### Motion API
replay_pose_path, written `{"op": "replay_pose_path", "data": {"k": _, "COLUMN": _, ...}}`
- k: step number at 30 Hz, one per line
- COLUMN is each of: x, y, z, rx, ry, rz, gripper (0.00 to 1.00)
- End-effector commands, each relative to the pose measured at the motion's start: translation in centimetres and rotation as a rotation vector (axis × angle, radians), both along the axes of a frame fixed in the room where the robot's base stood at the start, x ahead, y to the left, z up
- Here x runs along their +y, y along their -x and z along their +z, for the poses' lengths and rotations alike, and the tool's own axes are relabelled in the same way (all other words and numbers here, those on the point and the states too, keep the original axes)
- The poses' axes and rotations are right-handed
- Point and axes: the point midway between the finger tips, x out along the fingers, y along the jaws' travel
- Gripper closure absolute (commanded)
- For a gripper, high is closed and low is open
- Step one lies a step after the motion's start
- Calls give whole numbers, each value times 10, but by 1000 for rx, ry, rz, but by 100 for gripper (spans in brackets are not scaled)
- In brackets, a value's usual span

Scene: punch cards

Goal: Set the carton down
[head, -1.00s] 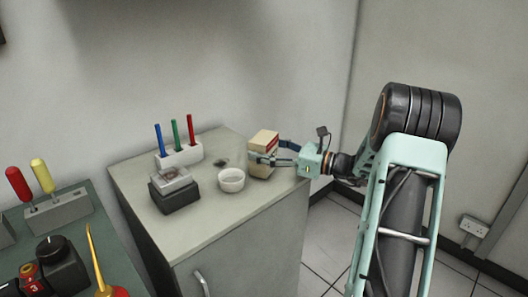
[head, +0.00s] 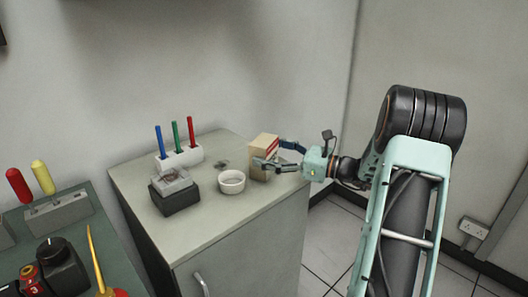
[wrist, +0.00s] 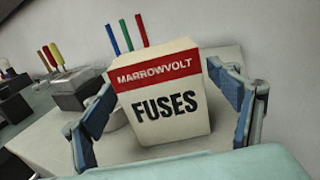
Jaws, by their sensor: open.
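The carton (head: 259,151) is a cream box with a red band, standing upright on the cabinet top near its right edge. In the wrist view the carton (wrist: 168,105) shows its "MARROWVOLT FUSES" face. My gripper (head: 280,157) is open at the right side of the carton. In the wrist view its fingers (wrist: 165,112) stand apart on either side of the carton, with a gap showing at the right. The carton's base looks to rest on the cabinet top.
On the cabinet top (head: 245,215) stand a white bowl (head: 232,187) just left of the carton, a grey box (head: 176,200) and a white holder (head: 180,159) with blue, green and red sticks. A green bench (head: 75,240) with tools is at the left. The cabinet's front part is clear.

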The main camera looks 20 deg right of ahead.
Motion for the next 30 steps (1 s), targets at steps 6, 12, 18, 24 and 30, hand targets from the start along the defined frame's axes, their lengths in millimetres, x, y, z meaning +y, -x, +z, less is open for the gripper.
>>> {"op": "replay_pose_path", "data": {"k": 6, "x": -35, "y": 34, "z": 1, "rx": 1, "ry": 0, "rz": -5, "gripper": 18}}
{"op": "replay_pose_path", "data": {"k": 12, "x": -61, "y": 61, "z": 0, "rx": 1, "ry": 0, "rz": -2, "gripper": 18}}
{"op": "replay_pose_path", "data": {"k": 18, "x": -73, "y": 74, "z": 0, "rx": 0, "ry": 0, "rz": 0, "gripper": 18}}
{"op": "replay_pose_path", "data": {"k": 24, "x": -74, "y": 76, "z": 0, "rx": 1, "ry": 0, "rz": 1, "gripper": 18}}
{"op": "replay_pose_path", "data": {"k": 30, "x": -74, "y": 76, "z": 0, "rx": 1, "ry": 0, "rz": 0, "gripper": 18}}
